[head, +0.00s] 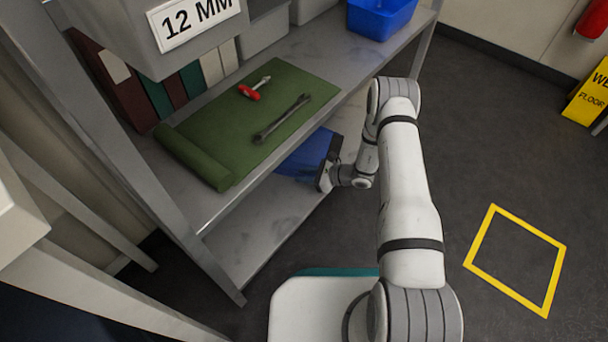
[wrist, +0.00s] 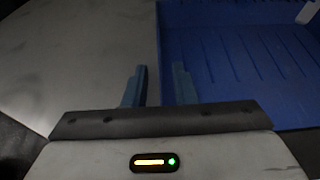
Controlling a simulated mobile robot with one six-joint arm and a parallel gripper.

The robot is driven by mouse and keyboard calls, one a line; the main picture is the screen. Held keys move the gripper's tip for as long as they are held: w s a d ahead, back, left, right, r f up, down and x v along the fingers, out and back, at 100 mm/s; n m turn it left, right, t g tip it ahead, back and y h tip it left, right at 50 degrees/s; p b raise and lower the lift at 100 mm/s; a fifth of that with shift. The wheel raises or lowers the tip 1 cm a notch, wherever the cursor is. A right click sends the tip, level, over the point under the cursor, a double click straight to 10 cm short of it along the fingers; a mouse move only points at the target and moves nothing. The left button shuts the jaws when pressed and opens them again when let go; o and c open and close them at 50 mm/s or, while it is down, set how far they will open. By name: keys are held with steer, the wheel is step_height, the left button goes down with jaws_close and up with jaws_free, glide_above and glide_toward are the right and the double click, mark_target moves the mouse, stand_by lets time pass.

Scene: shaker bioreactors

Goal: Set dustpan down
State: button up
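The blue dustpan (head: 303,158) is at the lower shelf (head: 262,226), partly hidden under the upper shelf's edge and behind my gripper (head: 327,165). In the wrist view the ridged blue pan (wrist: 235,55) fills the upper right, above or on a grey surface; I cannot tell whether it rests there. My gripper (wrist: 160,85) shows two fingers apart, with a gap between them. The pan's left edge runs toward that gap, and the right finger overlaps the pan. No grip on the pan is visible.
The upper shelf (head: 350,75) holds a green mat (head: 287,85) with a wrench (head: 281,119) and a red-handled tool (head: 250,92). A blue bin (head: 381,14) stands at its far end. A yellow square (head: 515,261) marks clear floor. A yellow sign (head: 588,98) stands at right.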

steer(key=shift+r, duration=0.1)
steer(key=shift+d+r+p, duration=0.1)
steer(key=shift+r+p, duration=0.1)
steer(key=shift+p, duration=0.1)
steer(key=p+v, duration=0.4)
steer(key=v, duration=0.7)
steer(key=s+a+r+n+g+h, duration=0.15)
steer(key=s+r+n+g, duration=0.35)
steer(key=r, duration=0.8)
steer(key=s+r+n+g+h, duration=0.1)
steer(key=s+r+n+h, duration=0.35)
steer(key=r, duration=0.75)
steer(key=s+d+r+n+t+h, duration=0.2)
steer(key=s+d+r+n+h, duration=0.1)
steer(key=s+r+n, duration=0.2)
steer(key=s+d+r+n+t+h, duration=0.1)
steer(key=s+d+r+n+h, duration=0.3)
steer(key=s+r, duration=0.6)
steer(key=shift+s+r+n+t, duration=0.2)
steer(key=shift+r+n+t, duration=0.3)
steer(key=shift+n, duration=0.75)
steer(key=shift+r, duration=0.1)
